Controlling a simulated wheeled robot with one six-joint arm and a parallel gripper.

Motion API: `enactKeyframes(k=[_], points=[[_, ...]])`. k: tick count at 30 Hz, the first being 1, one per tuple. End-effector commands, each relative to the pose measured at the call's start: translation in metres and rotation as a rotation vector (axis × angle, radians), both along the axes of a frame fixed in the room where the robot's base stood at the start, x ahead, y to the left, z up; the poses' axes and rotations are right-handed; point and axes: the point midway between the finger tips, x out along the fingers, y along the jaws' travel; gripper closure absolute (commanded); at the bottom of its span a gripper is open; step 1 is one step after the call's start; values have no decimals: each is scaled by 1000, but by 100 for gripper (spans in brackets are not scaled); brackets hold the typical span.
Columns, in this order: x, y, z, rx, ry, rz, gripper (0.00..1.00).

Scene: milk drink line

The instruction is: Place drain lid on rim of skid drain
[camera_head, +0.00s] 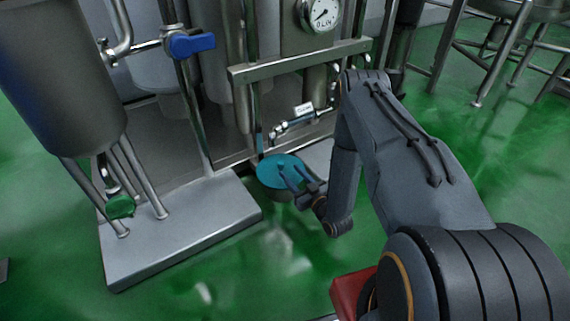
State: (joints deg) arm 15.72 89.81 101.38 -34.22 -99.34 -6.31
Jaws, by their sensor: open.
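A round teal disc, which looks like the drain lid (270,168), lies nearly flat at the foot of the steel skid in the middle of the view. It is over a short dark round body, which looks like the skid drain (281,195); only its front side shows below the disc. I cannot tell whether the lid sits fully on the rim all round. My gripper (291,174) is open, with its fingers over the right part of the lid and hiding some of it. I cannot tell whether the fingers touch it.
A grey steel platform (180,238) bears a tank (65,75) to the left of the drain. A pipe with a valve and white tag (303,109) is just behind the lid. A blue valve handle (190,45) is higher up. Green floor (265,285) is clear in front.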

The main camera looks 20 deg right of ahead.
Motion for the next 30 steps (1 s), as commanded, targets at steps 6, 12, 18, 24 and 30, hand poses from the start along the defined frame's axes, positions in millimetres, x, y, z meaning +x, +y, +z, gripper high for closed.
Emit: enactKeyframes(k=[6,12,18,24,30], points=[[-32,-11,0,1,3,-2,58],[-40,-13,0,1,1,0,58],[-25,-5,9,-27,27,18,58],[23,32,46,-135,154,70,58],[54,77,94,-249,306,105,58]])
